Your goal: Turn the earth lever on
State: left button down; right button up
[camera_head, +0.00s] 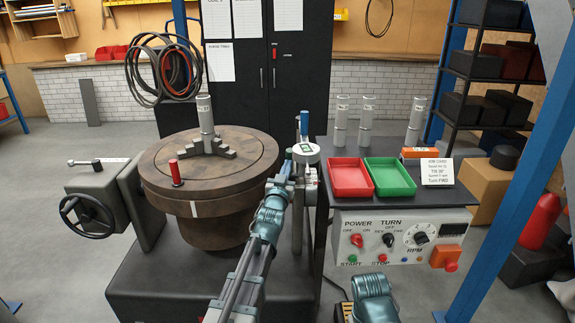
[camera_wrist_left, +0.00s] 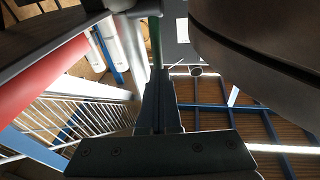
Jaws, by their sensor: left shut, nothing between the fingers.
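An upright lever with a blue grip (camera_head: 304,123) stands on a grey post right of the round turntable (camera_head: 153,159). Below the grip is a round pale head (camera_head: 306,153) with a small green-edged label that is too small to read. My left gripper (camera_head: 287,163) is at the left side of this head, close to it; I cannot tell whether they touch. In the left wrist view its fingers (camera_wrist_left: 158,103) are together and empty, with the dark turntable rim (camera_wrist_left: 255,60) to their right.
A pipe (camera_head: 206,115) stands on a stepped grey block on the turntable, near a red-topped peg (camera_head: 175,172). A red tray (camera_head: 350,178), a green tray (camera_head: 390,177) and several pipes stand on the bench at right. A control panel (camera_head: 405,238) hangs below.

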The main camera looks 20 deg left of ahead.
pick_arm(q)
jog(key=s, duration=1.2)
notch_tip(320, 180, down, 8)
jog(key=s+d+t+b, duration=0.1)
jog(key=t+b, duration=0.1)
jog(key=b, duration=1.1)
jog(key=shift+s+d+r+m+t, duration=0.2)
jog(key=shift+s+r+m+t, duration=0.1)
jog(key=shift+t, duration=0.1)
jog(key=shift+w, duration=0.15)
jog(key=p+x, duration=0.5)
jog(key=x, duration=0.8)
jog(key=shift+w+p, duration=0.4)
jog(key=shift+r, duration=0.15)
